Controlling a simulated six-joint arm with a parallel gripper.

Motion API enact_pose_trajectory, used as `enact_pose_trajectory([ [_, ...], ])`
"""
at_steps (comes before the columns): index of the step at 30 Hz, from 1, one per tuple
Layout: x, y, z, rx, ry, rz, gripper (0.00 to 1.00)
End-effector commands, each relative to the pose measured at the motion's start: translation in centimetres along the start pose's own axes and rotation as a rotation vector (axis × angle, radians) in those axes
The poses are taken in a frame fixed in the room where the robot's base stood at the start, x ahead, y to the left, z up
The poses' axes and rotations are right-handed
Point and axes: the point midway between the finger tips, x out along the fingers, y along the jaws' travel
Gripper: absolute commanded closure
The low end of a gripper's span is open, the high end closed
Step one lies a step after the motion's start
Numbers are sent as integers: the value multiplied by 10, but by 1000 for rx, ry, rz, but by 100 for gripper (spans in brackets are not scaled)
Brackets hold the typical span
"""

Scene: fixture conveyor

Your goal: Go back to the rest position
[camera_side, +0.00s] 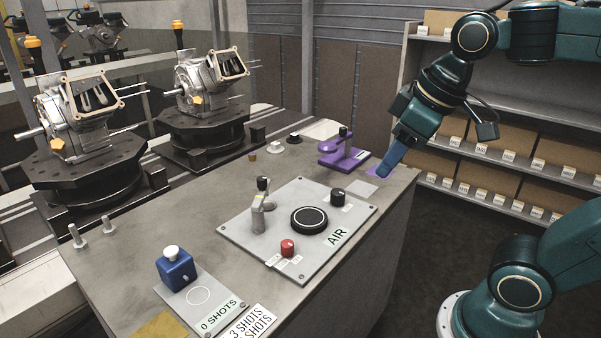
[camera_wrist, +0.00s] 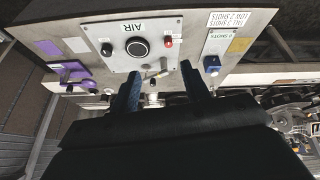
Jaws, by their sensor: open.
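My gripper (camera_side: 384,171) hangs over the right edge of the grey workbench (camera_side: 150,268) in the side view, blue fingers pointing down and left. In the wrist view my gripper (camera_wrist: 158,82) shows two blue fingers spread apart with nothing held between them. The grey AIR panel (camera_side: 240,232) lies on the bench to its lower left, with a lever, a round black dial (camera_side: 309,220) and a red knob (camera_side: 288,247). A purple fixture (camera_side: 335,158) with a black knob stands just left of the fingers. Whether a fingertip touches the bench cannot be told.
A blue block with a white knob (camera_side: 176,267) stands at the front of the bench. Two metal engine parts (camera_side: 85,105) (camera_side: 205,80) sit on dark round fixtures at the left. Shelves with boxes (camera_side: 545,150) stand behind my arm. Open floor shows right of the bench.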

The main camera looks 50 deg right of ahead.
Motion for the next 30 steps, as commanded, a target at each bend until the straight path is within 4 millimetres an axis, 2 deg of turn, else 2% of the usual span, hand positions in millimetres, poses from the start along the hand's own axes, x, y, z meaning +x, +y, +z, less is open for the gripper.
enact_pose_trajectory([
  [3, 4, -6, 26, 72, 28, 3, 54],
  [10, 13, -12, 55, 162, 60, 2, 54],
  [15, 15, -13, 60, 179, 65, 2, 54],
  [30, 15, -13, 60, 177, 64, 2, 54],
])
